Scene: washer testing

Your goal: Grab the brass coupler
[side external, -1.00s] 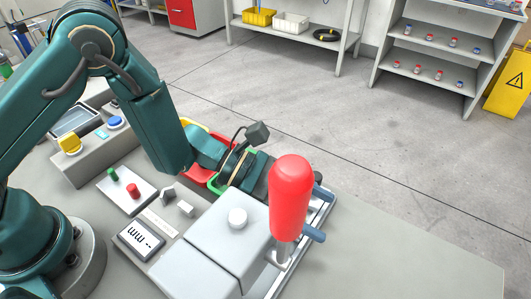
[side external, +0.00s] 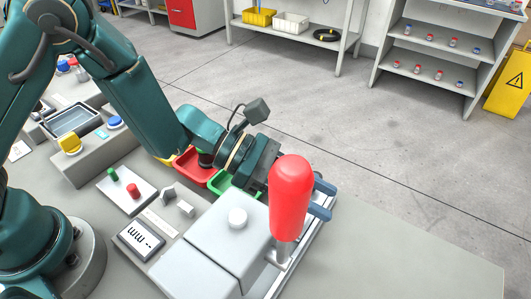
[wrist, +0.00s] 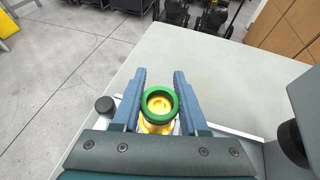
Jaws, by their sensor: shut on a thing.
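The brass coupler (wrist: 157,124) shows in the wrist view as a gold-coloured body with a green ring (wrist: 160,91) around its top. It sits between the two blue fingers of my gripper (wrist: 160,94), which are shut on it. In the side external view my gripper (side external: 322,200) is behind the red handle (side external: 290,198), with its fingertips showing to the right of it. The coupler is hidden there. I cannot tell whether it still touches what is below it.
A display (side external: 139,241) and button panel (side external: 126,190) stand at left. The bench's right side (side external: 410,255) is clear.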

